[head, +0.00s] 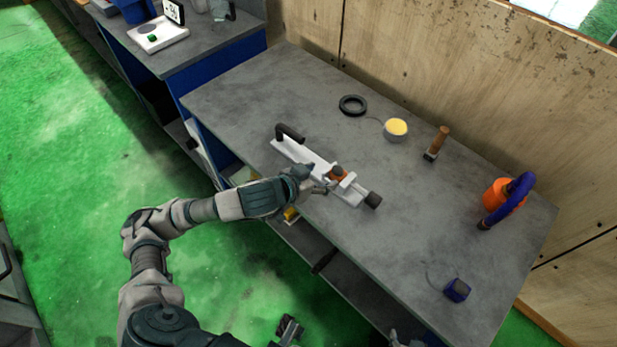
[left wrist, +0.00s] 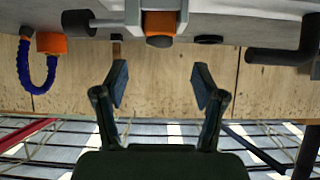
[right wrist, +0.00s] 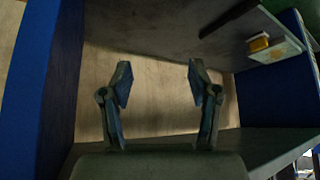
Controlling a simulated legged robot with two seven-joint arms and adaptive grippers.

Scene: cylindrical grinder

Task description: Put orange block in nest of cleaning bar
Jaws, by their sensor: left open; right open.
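The white cleaning bar (head: 298,153) lies on the grey table, with a dark handle at its left end and a dark knob at its right end. The orange block (head: 337,173) sits between white raised parts of the bar. In the left wrist view the block (left wrist: 160,25) shows at the top, between white walls; how deep it sits cannot be told. My left gripper (head: 322,186) is at the bar's near side, beside the block. Its fingers (left wrist: 159,72) are open and empty, apart from the block. My right gripper (right wrist: 158,75) is open and empty below the tabletop.
A black ring (head: 352,105), a bowl with yellow contents (head: 396,128), a wooden-handled brush (head: 437,142), an orange thing with a blue hose (head: 503,197) and a small blue block (head: 457,289) stand on the table. The table's right front part is mostly clear. A wooden wall stands behind.

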